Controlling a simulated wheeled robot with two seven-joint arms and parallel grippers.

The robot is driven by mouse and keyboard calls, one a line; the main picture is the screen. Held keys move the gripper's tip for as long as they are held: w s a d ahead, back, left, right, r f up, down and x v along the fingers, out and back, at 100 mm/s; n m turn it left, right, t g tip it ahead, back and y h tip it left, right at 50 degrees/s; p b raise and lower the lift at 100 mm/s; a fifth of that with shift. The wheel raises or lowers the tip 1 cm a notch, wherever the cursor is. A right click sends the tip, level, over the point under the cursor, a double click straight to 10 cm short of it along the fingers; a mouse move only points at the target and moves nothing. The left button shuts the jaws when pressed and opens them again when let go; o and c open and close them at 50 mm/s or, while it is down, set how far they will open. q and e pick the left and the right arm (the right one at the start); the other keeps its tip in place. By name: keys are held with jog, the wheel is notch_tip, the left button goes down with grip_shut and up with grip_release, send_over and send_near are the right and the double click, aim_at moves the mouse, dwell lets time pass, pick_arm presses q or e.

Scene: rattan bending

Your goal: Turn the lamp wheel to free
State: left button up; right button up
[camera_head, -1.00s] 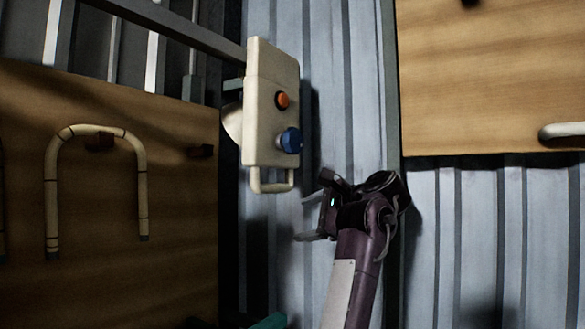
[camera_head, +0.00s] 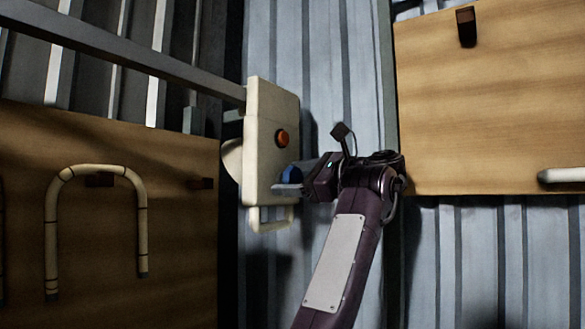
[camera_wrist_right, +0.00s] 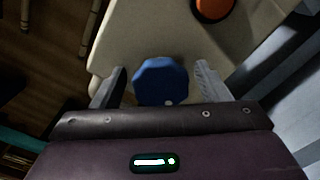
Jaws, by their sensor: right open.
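A cream panel (camera_head: 262,130) hangs from a metal bar, with an orange button (camera_head: 282,138) and a blue knob (camera_head: 290,175) below it. The blue knob is partly hidden by my right gripper (camera_head: 290,188) in the head view. In the right wrist view the blue knob (camera_wrist_right: 161,81) is faceted with a pale dot near its lower edge. The open fingers of my right gripper (camera_wrist_right: 161,85) stand on either side of it, with visible gaps. The orange button (camera_wrist_right: 212,8) is beyond it. My left gripper is not in view.
A wooden board (camera_head: 180,240) with a bent rattan piece (camera_head: 142,220) is at the left. Another wooden board (camera_head: 500,110) is at the upper right. A metal bar (camera_head: 130,55) reaches the panel. A looped handle (camera_head: 270,222) hangs under the panel.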

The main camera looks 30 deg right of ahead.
jog(key=shift+w+f, duration=0.1)
jog(key=shift+w, duration=0.1)
jog(key=c, duration=1)
